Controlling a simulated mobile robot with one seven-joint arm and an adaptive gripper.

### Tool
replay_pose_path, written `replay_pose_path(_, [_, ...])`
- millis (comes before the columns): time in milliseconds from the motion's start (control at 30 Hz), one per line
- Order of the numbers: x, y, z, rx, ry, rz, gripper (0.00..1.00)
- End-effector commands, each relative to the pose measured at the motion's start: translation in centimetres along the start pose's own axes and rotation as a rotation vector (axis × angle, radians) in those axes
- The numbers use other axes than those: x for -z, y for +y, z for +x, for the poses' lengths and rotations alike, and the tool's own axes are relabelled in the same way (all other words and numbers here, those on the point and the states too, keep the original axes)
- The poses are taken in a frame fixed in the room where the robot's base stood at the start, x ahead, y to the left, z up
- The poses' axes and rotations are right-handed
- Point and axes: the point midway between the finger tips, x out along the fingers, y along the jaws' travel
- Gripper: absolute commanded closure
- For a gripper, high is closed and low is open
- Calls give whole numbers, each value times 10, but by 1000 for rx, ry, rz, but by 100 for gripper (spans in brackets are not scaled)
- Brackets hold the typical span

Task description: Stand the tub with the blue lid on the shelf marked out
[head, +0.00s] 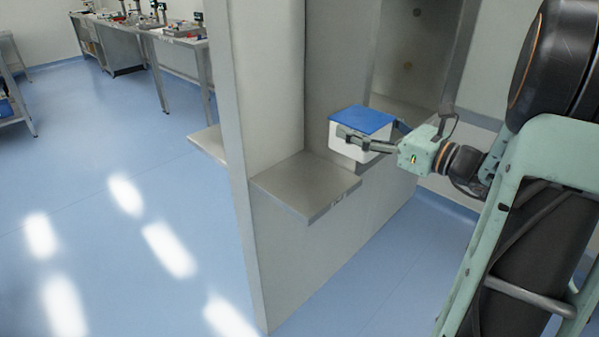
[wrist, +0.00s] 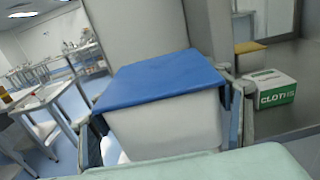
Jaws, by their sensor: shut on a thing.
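The white tub (head: 350,147) with a blue lid (head: 362,119) is upright in my gripper (head: 368,132), with a finger along each side. In the wrist view the tub (wrist: 165,128) fills the middle between the fingers, its lid (wrist: 160,80) flat on top. In the head view, the tub is by the right back corner of a small grey shelf (head: 300,183) fixed to a tall panel. I cannot tell the exact gap between tub and shelf.
The small shelf's top is bare. Its tall grey panel (head: 247,180) stands at its left, with another ledge (head: 208,143) beyond. The wrist view shows a box marked CLOTHS (wrist: 272,97) and a yellow-topped box (wrist: 250,58) at right. Benches (head: 180,40) stand far back.

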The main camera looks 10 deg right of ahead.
Motion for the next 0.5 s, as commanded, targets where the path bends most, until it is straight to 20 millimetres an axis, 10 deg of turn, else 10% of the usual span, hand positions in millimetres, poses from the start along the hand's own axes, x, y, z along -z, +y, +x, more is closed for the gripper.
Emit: replay_pose_path(500, [71, 35, 104, -5, 1, 5, 54])
